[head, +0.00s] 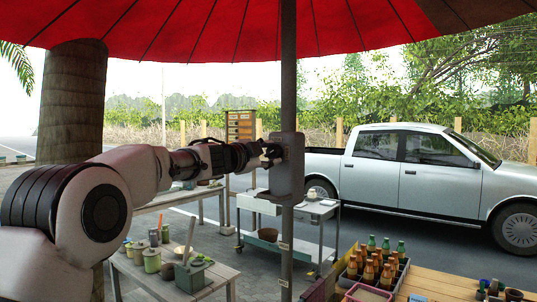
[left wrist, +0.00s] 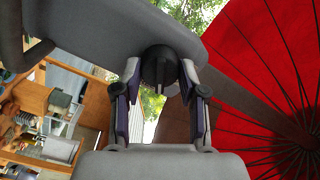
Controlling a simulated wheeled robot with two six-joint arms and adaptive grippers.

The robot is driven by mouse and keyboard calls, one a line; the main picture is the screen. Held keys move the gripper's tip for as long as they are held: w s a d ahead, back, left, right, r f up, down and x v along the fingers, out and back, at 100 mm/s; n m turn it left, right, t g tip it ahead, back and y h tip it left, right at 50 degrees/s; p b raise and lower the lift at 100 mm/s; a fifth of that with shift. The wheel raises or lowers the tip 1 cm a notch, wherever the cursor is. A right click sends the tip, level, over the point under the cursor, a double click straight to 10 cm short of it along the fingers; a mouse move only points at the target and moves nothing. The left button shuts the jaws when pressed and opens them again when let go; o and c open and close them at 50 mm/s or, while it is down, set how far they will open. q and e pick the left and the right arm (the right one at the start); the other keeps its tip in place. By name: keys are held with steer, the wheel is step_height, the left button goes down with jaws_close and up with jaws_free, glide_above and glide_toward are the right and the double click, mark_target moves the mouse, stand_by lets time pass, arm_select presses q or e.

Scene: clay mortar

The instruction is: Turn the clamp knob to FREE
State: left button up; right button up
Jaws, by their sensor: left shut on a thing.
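The clamp (head: 290,165) is a grey block on the umbrella pole (head: 288,75) in the head view. In the left wrist view its grey body (left wrist: 100,28) crosses the top. The clamp knob (left wrist: 158,62) is black and round with a raised bar, which lies about upright in that view. My left gripper (head: 264,154) reaches the clamp's left side in the head view, and its two fingers (left wrist: 160,80) are shut on the knob from both sides. No FREE marking is readable. My right gripper is not in view.
The red umbrella canopy (head: 200,30) spreads overhead. A metal trolley (head: 265,207) stands behind the pole. A low table with jars (head: 152,260) is at the lower left. A crate of bottles (head: 372,268) is at the lower right. A pickup truck (head: 430,180) is parked behind.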

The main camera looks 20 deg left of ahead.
arm_select(q)
steer(key=m, duration=0.5)
steer(key=shift+m, duration=0.4)
steer(key=shift+r, duration=0.1)
steer(key=o, duration=0.9)
steer(key=shift+o, duration=1.2)
steer(key=shift+w, duration=0.15)
steer(key=v, duration=1.1)
steer(key=shift+s, duration=0.4)
steer(key=shift+a+f, duration=0.15)
steer(key=shift+f, duration=0.05)
